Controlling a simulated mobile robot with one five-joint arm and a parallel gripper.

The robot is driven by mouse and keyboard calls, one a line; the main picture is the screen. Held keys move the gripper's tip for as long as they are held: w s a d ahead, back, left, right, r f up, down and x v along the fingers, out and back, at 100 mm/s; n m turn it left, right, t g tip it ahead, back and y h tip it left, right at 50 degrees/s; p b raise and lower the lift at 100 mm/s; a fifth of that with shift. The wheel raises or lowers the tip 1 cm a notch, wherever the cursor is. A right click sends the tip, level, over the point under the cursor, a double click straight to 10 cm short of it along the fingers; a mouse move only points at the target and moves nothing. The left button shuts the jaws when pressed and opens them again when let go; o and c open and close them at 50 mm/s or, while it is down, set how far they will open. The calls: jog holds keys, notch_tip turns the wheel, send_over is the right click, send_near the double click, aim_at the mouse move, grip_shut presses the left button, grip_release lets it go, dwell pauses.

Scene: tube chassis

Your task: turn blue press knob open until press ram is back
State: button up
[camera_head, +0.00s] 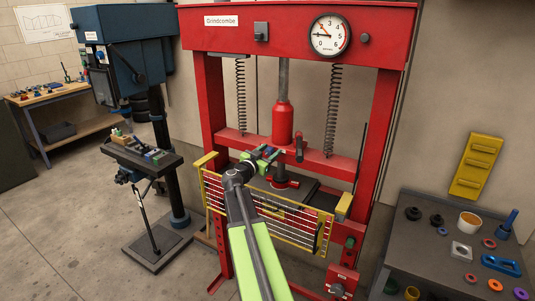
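The red press (390,130) stands in the middle, with a red cylinder (283,125) at its crossbeam (330,163). A dark ram part (280,171) shows below the crossbeam, above the press bed; its lower end is partly hidden. My gripper (272,154) is at the end of my green arm, in front of the crossbeam just below the cylinder. Its fingers are small and partly hidden by my wrist, so I cannot tell their opening. No blue knob stands out clearly; it may be hidden behind my gripper.
A yellow wire guard (315,240) crosses the press front, below and beside my arm. A round gauge (330,36) is on the top beam. A drill press (125,65) stands left, a grey parts table (430,262) right. Bare floor (60,235) lies at left.

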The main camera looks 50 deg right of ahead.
grip_shut()
jog(key=shift+a+f, duration=0.1)
jog(key=shift+a, duration=0.3)
jog(key=shift+d, duration=0.15)
jog(key=shift+s+d+n, duration=0.1)
jog(key=shift+d+n, duration=0.1)
jog(key=shift+n, duration=0.3)
jog(key=n, duration=0.7)
jog(key=shift+d+n+b, duration=0.1)
jog(key=shift+n+b, duration=0.2)
jog(key=shift+n, duration=0.1)
jog(key=n, duration=0.4)
jog(key=shift+n, duration=2.6)
